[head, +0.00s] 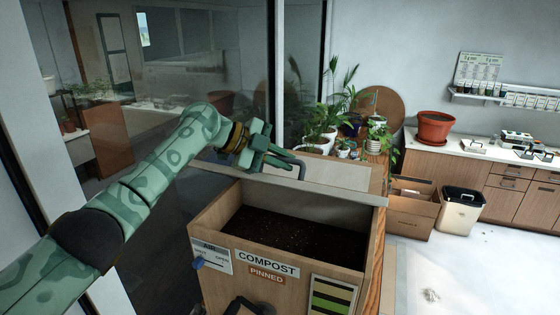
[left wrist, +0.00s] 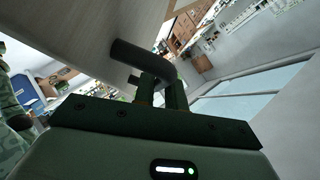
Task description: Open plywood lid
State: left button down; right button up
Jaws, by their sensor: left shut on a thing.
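The plywood lid (head: 335,174) is raised at the back of the compost box (head: 300,258), tilted up, with the box mouth uncovered. Dark soil (head: 295,235) shows inside. My left gripper (head: 284,160) is at the lid's dark handle (head: 301,170), on the upper face of the lid. In the left wrist view the gripper's fingers (left wrist: 172,92) are shut on the curved handle (left wrist: 140,57), with the pale lid surface (left wrist: 85,28) beside it. My right gripper is not in view.
Potted plants (head: 325,130) stand on the wooden surface behind the lid. A cardboard box (head: 410,212) and a cream bin (head: 460,210) stand to the right. A glass wall (head: 170,130) is at the left. The floor at the right is mostly clear.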

pick_arm(q)
jog(key=shift+w+r, duration=0.1)
dwell(0.3)
jog(key=c, duration=1.5)
grip_release()
jog(key=shift+o, duration=0.2)
